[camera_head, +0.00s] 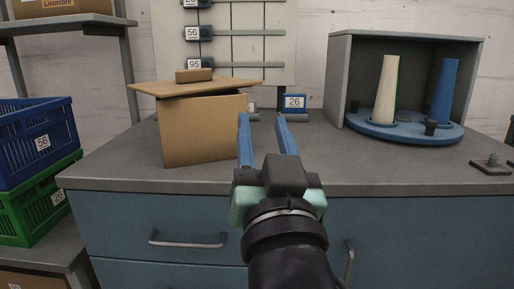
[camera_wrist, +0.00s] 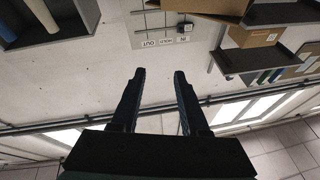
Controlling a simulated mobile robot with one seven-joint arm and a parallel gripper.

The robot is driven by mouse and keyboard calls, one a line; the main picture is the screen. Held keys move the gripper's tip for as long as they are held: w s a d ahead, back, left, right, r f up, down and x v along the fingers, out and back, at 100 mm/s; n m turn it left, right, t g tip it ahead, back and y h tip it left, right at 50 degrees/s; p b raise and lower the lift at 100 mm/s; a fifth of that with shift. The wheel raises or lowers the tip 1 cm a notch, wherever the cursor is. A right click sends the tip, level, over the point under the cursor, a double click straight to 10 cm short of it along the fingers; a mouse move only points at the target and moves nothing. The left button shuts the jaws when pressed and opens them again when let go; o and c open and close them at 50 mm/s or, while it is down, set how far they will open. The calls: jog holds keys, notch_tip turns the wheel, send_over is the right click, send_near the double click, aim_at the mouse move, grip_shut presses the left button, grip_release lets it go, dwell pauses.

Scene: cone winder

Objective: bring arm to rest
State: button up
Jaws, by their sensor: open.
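My gripper (camera_head: 263,122) is open, with its two blue fingers apart and nothing between them. In the head view it is raised in front of the grey-topped counter (camera_head: 349,174), at the middle of the picture. In the wrist view the gripper (camera_wrist: 159,74) also shows empty, against a pale wall, with the scene upside down. My dark wrist and forearm come up from the bottom of the head view and hide part of the blue drawers.
A cardboard box (camera_head: 204,132) with a tilted lid stands left of my gripper. A grey open cabinet (camera_head: 341,80) at the right houses a blue turntable (camera_head: 404,131) with a cream cone (camera_head: 386,90) and a blue cone (camera_head: 441,91). Crates (camera_head: 38,143) stand far left.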

jog(key=s+a+r+t+h+p, duration=0.1)
jog(key=s+r+t+p, duration=0.15)
jog(key=s+r, duration=0.5)
jog(key=s+r+t+h+p, duration=0.1)
jog(key=s+r+t, duration=0.35)
jog(key=r, duration=0.55)
notch_tip(320, 180, up, 36)
jog(key=g+p, duration=0.1)
jog(key=p, duration=3.5)
jog(key=shift+w+r+n+p, duration=0.15)
jog(key=shift+w+n+p, duration=0.05)
jog(key=shift+n+p, duration=0.15)
